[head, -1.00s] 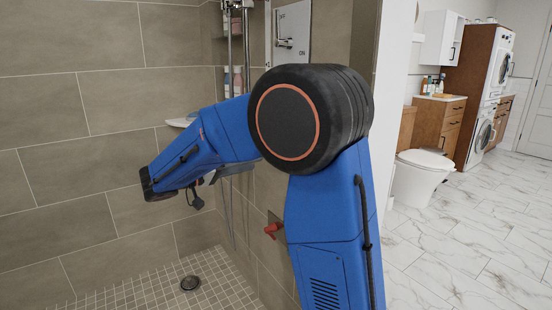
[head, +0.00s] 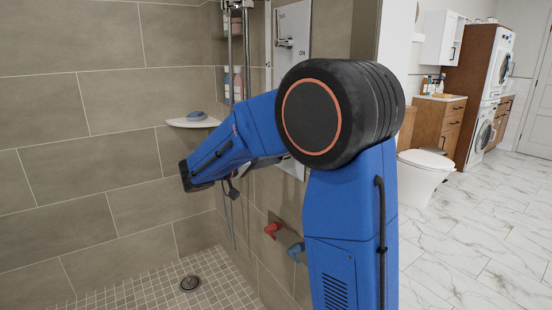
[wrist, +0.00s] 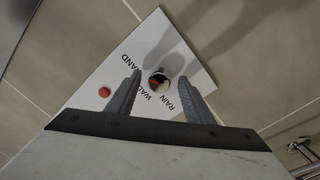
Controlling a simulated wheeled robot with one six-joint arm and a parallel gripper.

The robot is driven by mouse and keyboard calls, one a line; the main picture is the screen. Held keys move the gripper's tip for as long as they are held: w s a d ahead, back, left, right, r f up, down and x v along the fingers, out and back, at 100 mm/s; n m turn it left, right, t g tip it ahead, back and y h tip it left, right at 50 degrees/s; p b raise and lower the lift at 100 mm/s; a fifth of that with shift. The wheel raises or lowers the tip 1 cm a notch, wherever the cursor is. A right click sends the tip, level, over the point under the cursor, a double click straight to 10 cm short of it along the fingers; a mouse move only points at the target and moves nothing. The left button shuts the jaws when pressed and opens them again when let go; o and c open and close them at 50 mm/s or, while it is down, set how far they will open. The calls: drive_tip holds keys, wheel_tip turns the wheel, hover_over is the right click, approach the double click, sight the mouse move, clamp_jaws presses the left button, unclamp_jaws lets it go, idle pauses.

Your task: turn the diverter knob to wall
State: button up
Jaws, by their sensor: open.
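In the wrist view a pale square plate (wrist: 99,77) is set on the tiled wall, tilted in the picture. The diverter knob (wrist: 163,78), small and shiny with a dark and red middle, stands on it. Labels around the knob include RAIN and partly covered words that look like WALL and HAND. Where the knob points is hard to tell. My gripper (wrist: 160,77) is open, with one finger on each side of the knob; contact cannot be made out. In the head view my arm hides the knob and fingers.
A red dot or button (wrist: 104,92) sits near the plate's left corner. In the head view, a red handle (head: 272,230) and a blue handle (head: 296,251) stick out below my arm. A corner shelf (head: 192,123), bottles (head: 234,84) and an OFF/ON panel (head: 294,28) are near.

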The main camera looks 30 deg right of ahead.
drive_tip(key=c, duration=1)
drive_tip(key=shift+c, duration=0.2)
drive_tip(key=shift+n, duration=0.3)
drive_tip(key=n, duration=1.1)
drive_tip(key=shift+n+t, duration=0.4)
drive_tip(key=o, duration=1)
drive_tip(key=shift+h, duration=0.3)
drive_tip(key=shift+o, duration=0.2)
